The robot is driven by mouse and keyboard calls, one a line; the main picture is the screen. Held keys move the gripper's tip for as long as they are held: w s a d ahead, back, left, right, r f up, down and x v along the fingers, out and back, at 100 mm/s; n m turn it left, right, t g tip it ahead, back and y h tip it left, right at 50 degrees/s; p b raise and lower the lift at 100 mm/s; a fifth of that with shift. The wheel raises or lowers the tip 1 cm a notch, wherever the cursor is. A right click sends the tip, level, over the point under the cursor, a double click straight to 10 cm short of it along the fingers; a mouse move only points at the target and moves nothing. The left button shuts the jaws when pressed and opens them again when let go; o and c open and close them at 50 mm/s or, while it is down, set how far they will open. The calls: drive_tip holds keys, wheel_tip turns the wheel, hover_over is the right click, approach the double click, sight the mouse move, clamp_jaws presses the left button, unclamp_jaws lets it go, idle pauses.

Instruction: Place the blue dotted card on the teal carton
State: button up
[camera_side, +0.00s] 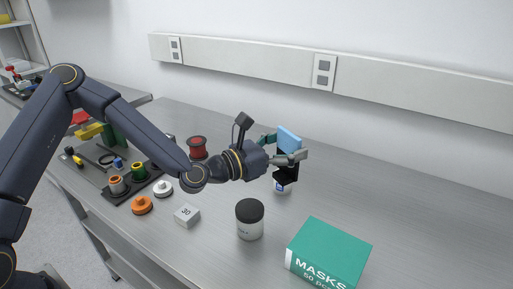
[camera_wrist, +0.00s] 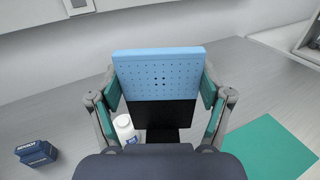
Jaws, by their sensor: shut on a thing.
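The blue dotted card (camera_wrist: 160,72) is a light blue panel with a grid of small dark dots, joined to a black lower part. My gripper (camera_wrist: 160,100) is shut on it, with a finger at each side. In the side view the card (camera_side: 289,139) stands upright between the fingers of my gripper (camera_side: 284,152), held above the table. The teal carton (camera_side: 330,252), marked "MASKS", lies on the table at the lower right. Its teal top also shows at the lower right of the wrist view (camera_wrist: 265,150). The card is apart from the carton.
A white bottle (camera_wrist: 125,128) stands below the card, mostly hidden in the side view. A black-lidded jar (camera_side: 250,220) stands left of the carton. A white box (camera_side: 187,215) and spools are farther left. A dark blue box (camera_wrist: 36,153) shows in the wrist view.

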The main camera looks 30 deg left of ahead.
drive_tip(key=s+d+r+m+g+h, duration=0.2)
drive_tip(key=s+d, duration=0.2)
drive_tip(key=d, duration=0.3)
drive_tip(key=s+d+r+m+g+h, duration=0.15)
drive_tip(key=s+d, duration=0.25)
drive_tip(key=d, duration=0.4)
drive_tip(key=shift+h, duration=0.55)
drive_tip(key=shift+s+d+f, duration=0.15)
drive_tip(key=shift+f, duration=2)
drive_tip(key=shift+s+d+f, duration=0.15)
drive_tip(key=shift+f, duration=2)
drive_tip(key=shift+f, duration=0.15)
drive_tip(key=o, duration=1.4)
